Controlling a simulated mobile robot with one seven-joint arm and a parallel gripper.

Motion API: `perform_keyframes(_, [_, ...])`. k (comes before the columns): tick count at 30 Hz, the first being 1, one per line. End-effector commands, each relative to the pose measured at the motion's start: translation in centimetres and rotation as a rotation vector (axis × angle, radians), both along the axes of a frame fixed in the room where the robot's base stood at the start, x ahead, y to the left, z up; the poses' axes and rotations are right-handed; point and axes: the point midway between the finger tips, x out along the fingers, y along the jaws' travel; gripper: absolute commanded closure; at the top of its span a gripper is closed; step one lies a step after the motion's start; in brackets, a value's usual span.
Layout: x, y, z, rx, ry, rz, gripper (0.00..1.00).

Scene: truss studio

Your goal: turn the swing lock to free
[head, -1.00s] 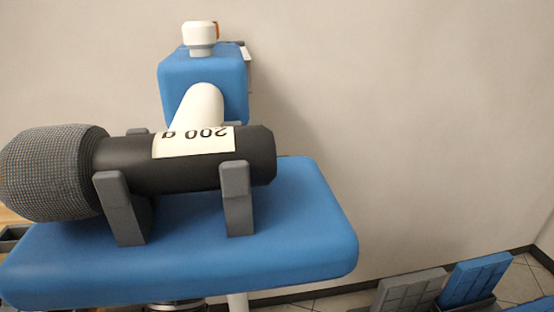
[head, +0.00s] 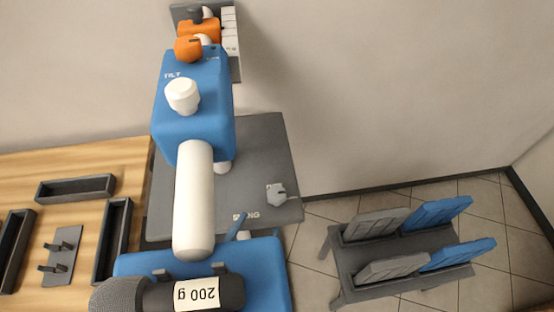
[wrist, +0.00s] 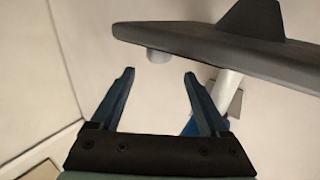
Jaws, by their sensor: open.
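In the head view a grey plate (head: 255,150) lies behind the blue platform and carries a partly covered label that seems to read SWING (head: 246,216). A small light grey piece (head: 277,195) sits on the plate's right part. My gripper (wrist: 158,72) shows only in the wrist view, open, with nothing between its two blue fingers. A dark grey slab (wrist: 215,48) with a wedge on top is beyond it at upper right, apart from the fingers.
A blue housing (head: 195,120) marked TILT has a white knob (head: 182,95) and an orange knob (head: 188,49). A microphone-like 200 g weight (head: 160,294) lies on the blue platform (head: 265,265). A wooden bench (head: 85,165) is left; a rack (head: 350,265) holds panels right.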

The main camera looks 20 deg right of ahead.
Motion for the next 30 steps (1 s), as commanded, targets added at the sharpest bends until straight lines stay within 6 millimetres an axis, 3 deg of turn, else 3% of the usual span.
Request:
perform_keyframes(5, [0.6,-1.2,-0.2,-0.002,0.009,-0.010,0.21])
perform_keyframes(21, [7.2,-8.9,-0.2,-0.002,0.005,-0.008,0.21])
perform_keyframes(30, [8.2,-10.0,-0.2,0.000,0.006,-0.005,0.21])
